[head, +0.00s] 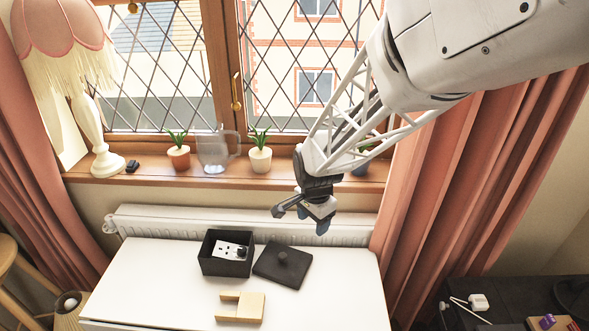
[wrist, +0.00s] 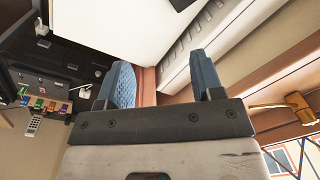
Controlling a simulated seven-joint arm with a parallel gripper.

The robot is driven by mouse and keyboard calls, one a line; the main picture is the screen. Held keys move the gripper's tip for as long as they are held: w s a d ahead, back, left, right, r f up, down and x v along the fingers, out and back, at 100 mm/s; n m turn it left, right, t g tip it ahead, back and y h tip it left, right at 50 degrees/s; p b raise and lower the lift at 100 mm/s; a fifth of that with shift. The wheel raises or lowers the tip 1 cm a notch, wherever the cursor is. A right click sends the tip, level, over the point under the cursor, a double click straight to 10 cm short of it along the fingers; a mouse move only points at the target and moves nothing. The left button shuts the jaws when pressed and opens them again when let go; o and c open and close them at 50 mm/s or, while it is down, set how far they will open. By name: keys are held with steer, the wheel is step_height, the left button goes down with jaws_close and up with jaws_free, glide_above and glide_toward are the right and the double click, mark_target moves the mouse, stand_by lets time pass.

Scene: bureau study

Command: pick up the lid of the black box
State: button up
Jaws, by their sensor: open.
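The black box (head: 213,267) stands open on the white table, with a white socket strip (head: 233,250) inside it. Its black square lid (head: 275,269) lies flat on the table beside the box, to the right, with a round knob on top. In the wrist view, a dark corner at the top edge (wrist: 181,4) may be the lid, but too little shows to tell. My gripper (head: 310,220) is above and behind the lid, near the window sill, apart from it. In the wrist view its two blue fingers (wrist: 163,85) are spread and nothing is between them.
A wooden block with a notch (head: 250,306) lies in front of the lid on the white table (head: 150,270). A radiator (head: 170,222) runs behind the table. Potted plants (head: 260,158) and a glass jug (head: 213,150) stand on the sill. A dark table (head: 510,290) is at right.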

mark_target(283, 255)
steer(key=w+a+f+m, duration=0.1)
steer(key=a+f, duration=0.2)
steer(key=f, duration=0.1)
steer(key=w+a+f+m, duration=0.1)
steer(key=a+f, duration=0.1)
steer(key=f, duration=0.2)
steer(key=w+a+f+m, duration=0.1)
steer(key=w+a+f, duration=0.1)
steer(key=a+f, duration=0.1)
steer(key=shift+a+f+m+g, duration=0.3)
steer(key=shift+a+f+g, duration=0.1)
steer(key=shift+f, duration=0.3)
steer(key=shift+f, duration=1.3)
steer(key=shift+f, duration=0.1)
steer(key=shift+f, duration=2.45)
steer(key=c, duration=1)
steer(key=shift+r, duration=0.2)
